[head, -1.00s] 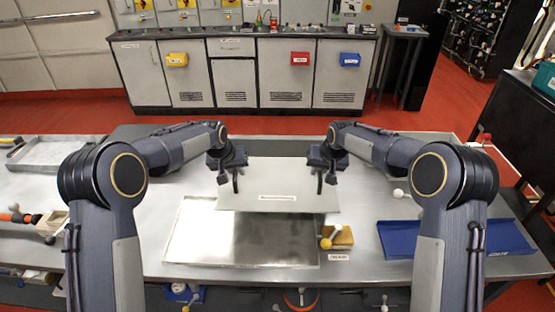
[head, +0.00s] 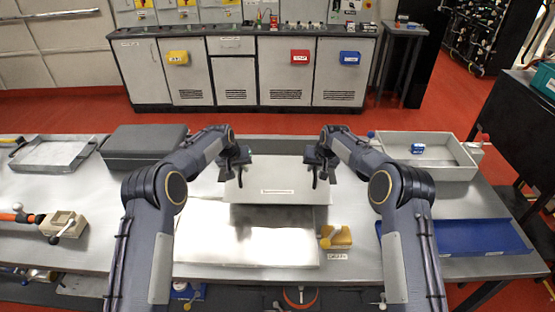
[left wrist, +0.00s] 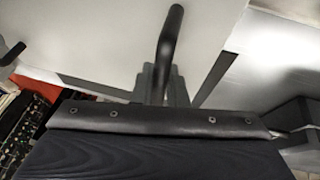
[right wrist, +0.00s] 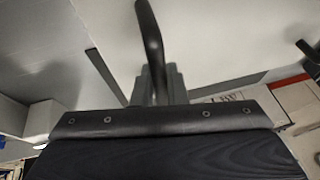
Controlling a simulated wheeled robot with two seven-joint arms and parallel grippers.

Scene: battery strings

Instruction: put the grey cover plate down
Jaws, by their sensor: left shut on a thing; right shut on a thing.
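The grey cover plate (head: 278,172) is a flat light-grey sheet with a small label on its front and a black handle at each side. My left gripper (head: 238,167) is shut on its left handle, which shows in the left wrist view (left wrist: 170,40). My right gripper (head: 315,167) is shut on its right handle, which shows in the right wrist view (right wrist: 149,40). The plate is held roughly level over the back of the work table. Its front edge overlaps the far part of a shiny metal panel (head: 245,248). I cannot tell its exact height.
A dark grey case (head: 143,142) and a metal tray (head: 55,152) stand at back left. A pale bin (head: 455,170) with a blue item stands at back right, a blue tray (head: 480,238) at front right. A yellow block (head: 341,237) sits right of the panel.

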